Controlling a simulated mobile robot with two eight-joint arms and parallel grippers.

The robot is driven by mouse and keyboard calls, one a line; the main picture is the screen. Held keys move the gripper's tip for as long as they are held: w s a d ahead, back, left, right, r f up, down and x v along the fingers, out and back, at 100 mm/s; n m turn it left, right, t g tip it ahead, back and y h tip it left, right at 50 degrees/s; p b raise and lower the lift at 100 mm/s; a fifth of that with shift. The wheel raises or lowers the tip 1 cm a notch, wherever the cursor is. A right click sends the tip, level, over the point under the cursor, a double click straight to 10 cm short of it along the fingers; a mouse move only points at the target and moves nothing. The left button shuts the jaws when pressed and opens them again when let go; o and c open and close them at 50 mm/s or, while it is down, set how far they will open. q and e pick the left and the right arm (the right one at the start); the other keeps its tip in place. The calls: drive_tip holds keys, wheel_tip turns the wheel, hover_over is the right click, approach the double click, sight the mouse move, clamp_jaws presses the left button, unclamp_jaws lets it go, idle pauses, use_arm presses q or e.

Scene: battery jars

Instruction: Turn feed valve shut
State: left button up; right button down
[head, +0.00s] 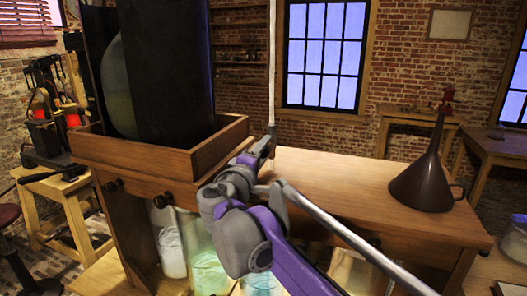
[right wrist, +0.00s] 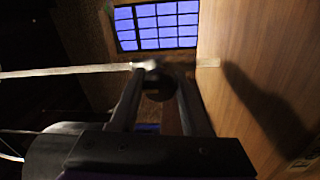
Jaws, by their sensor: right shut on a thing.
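My right gripper (head: 270,138) is at the right end of the wooden tray, above the table, by a thin pale upright rod (head: 272,60). In the right wrist view the gripper (right wrist: 160,80) is shut on a small dark round part, which I take to be the feed valve (right wrist: 158,88). The pale rod (right wrist: 70,71) crosses at the fingertips in that view. In the head view my gripper and arm hide the valve, so its turn position cannot be told. My left gripper is not in view.
The wooden tray (head: 180,160) holds a large round vessel (head: 118,90) and a dark panel. A brown funnel (head: 425,180) stands at the right of the table (head: 330,178). Several jars stand below, including a white one (head: 172,253) and a green one (head: 207,272). The middle tabletop is clear.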

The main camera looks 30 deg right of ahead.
drive_tip(key=shift+r, duration=0.1)
drive_tip(key=shift+c, duration=1.9)
unclamp_jaws()
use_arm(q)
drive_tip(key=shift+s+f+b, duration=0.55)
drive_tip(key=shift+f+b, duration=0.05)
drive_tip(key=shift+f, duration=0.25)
use_arm(e)
drive_tip(key=v, duration=1)
drive_tip(key=shift+s+a, duration=0.3)
